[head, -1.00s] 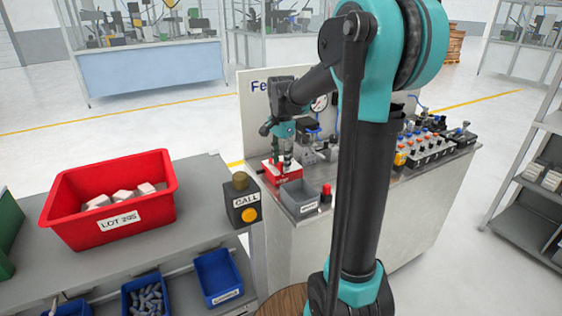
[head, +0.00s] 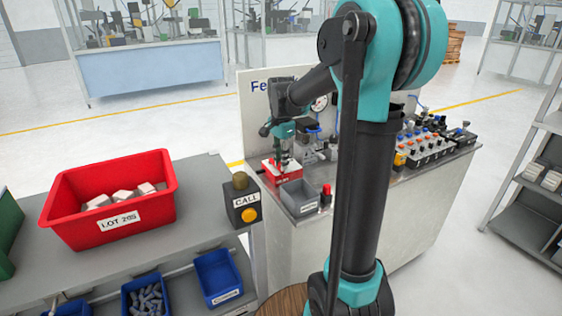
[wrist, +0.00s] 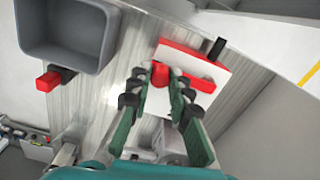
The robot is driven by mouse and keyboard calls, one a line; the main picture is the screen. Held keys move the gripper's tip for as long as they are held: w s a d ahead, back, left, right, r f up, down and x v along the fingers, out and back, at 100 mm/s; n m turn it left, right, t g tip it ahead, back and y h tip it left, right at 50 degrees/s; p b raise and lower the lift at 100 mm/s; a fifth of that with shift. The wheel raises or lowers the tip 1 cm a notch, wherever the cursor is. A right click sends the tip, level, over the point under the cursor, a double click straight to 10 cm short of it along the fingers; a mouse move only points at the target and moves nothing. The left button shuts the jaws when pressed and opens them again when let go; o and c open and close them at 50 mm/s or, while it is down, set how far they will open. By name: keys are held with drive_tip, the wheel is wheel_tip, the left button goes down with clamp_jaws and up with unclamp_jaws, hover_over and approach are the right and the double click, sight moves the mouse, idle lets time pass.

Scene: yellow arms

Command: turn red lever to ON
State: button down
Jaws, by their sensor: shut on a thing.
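The red lever (wrist: 203,83) sits on a white plate (wrist: 200,62) with red edges, fixed to the metal bench top. In the wrist view its bar points right, away from a rounded red part between my fingers. My gripper (wrist: 160,80) is shut on the red lever, with one dark-padded finger on each side of it. In the head view my gripper (head: 284,158) is down at the red-sided lever unit (head: 281,173). The lever is mostly hidden there by my gripper. No ON marking can be read in either view.
A grey bin (head: 299,195) and a small red-topped part (head: 326,190) stand close in front of the lever unit. A board with knobs (head: 430,145) is at the bench's right. A black CALL box (head: 243,205) and a red LOT crate (head: 110,198) are to the left.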

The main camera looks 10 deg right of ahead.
drive_tip(key=d+n, duration=0.1)
drive_tip(key=n, duration=0.1)
drive_tip(key=w+d+n, duration=0.1)
drive_tip(key=n, duration=0.1)
drive_tip(key=shift+w+d, duration=0.15)
drive_tip(key=shift+d, duration=0.05)
drive_tip(key=n, duration=0.1)
drive_tip(key=w+d+n, duration=0.1)
drive_tip(key=n, duration=0.1)
drive_tip(key=w+n, duration=0.1)
drive_tip(key=shift+w+d+n, duration=0.15)
drive_tip(key=shift+d+n, duration=0.25)
drive_tip(key=w+n, duration=0.1)
drive_tip(key=n, duration=0.1)
drive_tip(key=w+n, duration=0.1)
drive_tip(key=n, duration=0.1)
drive_tip(key=shift+w+d+n, duration=0.3)
drive_tip(key=shift+w+d, duration=0.05)
drive_tip(key=shift+w+a+n, duration=0.1)
drive_tip(key=shift+w+n, duration=0.6)
drive_tip(key=shift+n, duration=0.45)
drive_tip(key=shift+w+a+n, duration=0.1)
drive_tip(key=shift+w+n, duration=0.6)
drive_tip(key=shift+n, duration=0.45)
drive_tip(key=c, duration=1.4)
unclamp_jaws()
